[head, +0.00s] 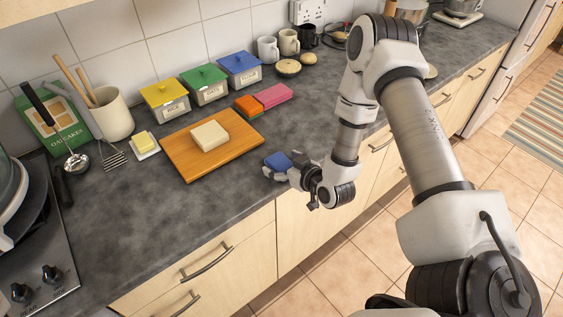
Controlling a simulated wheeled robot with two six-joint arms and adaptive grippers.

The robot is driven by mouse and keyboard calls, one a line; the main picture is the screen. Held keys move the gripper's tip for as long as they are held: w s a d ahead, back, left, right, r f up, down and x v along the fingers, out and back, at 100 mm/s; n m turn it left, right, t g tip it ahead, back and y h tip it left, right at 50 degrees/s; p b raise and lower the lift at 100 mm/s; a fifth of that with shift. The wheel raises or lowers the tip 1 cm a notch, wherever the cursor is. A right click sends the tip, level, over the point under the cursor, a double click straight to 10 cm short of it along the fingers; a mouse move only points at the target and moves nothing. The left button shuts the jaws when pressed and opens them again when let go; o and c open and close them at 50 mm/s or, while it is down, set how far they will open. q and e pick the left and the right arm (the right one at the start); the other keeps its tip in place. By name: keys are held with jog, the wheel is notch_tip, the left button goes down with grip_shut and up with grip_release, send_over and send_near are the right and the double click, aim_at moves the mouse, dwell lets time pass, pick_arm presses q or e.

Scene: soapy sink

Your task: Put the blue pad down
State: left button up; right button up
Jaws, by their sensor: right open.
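The small blue pad (277,161) is at the front edge of the grey counter, right of the wooden board. My right gripper (284,167) is at the pad, its jaws open with the pad at the fingertips. The pad appears to rest on the counter, though its underside is hidden. Part of the pad is covered by the gripper fingers, and I cannot tell whether they touch it. My left gripper is not in view.
A wooden board (180,161) with a cream block (209,136) lies left of the pad. Orange (247,106) and pink (274,95) pads lie behind it. Lidded canisters (205,86) and mugs (289,42) stand at the wall. The counter around the blue pad is clear.

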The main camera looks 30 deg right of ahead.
jog(key=shift+a+r, duration=0.1)
jog(key=shift+a, duration=0.1)
jog(key=c, duration=1.1)
